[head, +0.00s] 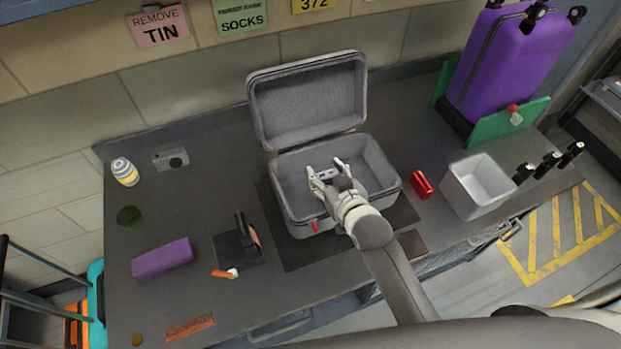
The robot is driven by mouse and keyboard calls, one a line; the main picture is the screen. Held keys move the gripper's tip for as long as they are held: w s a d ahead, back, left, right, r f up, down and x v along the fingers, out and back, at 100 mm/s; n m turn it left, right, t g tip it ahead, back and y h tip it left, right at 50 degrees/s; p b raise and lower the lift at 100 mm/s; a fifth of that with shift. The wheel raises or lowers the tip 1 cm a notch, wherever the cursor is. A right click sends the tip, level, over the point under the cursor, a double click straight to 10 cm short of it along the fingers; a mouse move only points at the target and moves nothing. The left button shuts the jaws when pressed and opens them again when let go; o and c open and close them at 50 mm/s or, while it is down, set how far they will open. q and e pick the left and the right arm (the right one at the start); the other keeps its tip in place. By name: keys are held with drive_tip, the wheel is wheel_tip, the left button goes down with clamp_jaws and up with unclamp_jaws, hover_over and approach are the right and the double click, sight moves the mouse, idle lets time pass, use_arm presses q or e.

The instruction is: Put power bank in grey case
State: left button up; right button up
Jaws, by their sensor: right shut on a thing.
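The grey case (387,189) lies open on the dark worktop, with its lid raised at the back. My right gripper (327,172) reaches over the front rim of the case, with its fingers over the interior. It is shut on a small grey block (327,175), which appears to be the power bank. The block is partly hidden between the fingers. I cannot tell whether it touches the case floor. The rest of the visible case interior looks empty. My left gripper is not in view.
A red object (421,185) and a white bin (479,188) stand right of the case. A purple box (162,258), a black stand (238,245), a camera (170,159) and a jar (125,171) are at left. A purple suitcase (512,60) stands at back right.

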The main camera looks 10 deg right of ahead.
drive_tip(key=shift+a+f, duration=0.1)
drive_tip(key=shift+a, duration=0.05)
drive_tip(key=a+p, duration=0.1)
drive_tip(key=a, duration=0.1)
drive_tip(key=a+f+p, duration=0.1)
drive_tip(key=a, duration=0.1)
drive_tip(key=shift+w, duration=0.2)
drive_tip(key=shift+d+f, duration=0.1)
drive_tip(key=shift+d, duration=0.05)
drive_tip(key=shift+f, duration=0.2)
drive_tip(key=o, duration=1.1)
drive_tip(key=shift+o, duration=0.2)
